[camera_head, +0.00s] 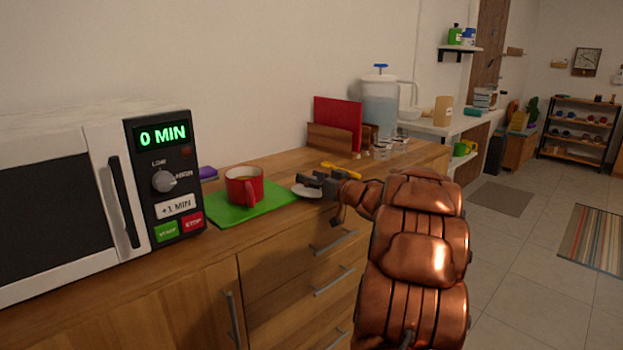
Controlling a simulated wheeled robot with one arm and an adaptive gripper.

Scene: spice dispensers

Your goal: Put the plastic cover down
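A small white round piece, seemingly the plastic cover (305,192), is at the fingertips of my gripper (311,182). It is just right of the green board (222,212), close to the counter's front edge. My gripper reaches in from the right, low over the counter, and hides part of the cover. The fingers are small and dark here, so I cannot tell whether they grip the cover or whether it touches the counter. A red mug (244,188) with brownish contents stands upright on the green board.
A microwave (100,200) reading 0 MIN stands at left. Behind my gripper are a yellow object (342,170), a wooden holder with a red board (338,122), small glasses (382,151) and a water pitcher (380,105). Drawers (300,270) lie below the wooden counter.

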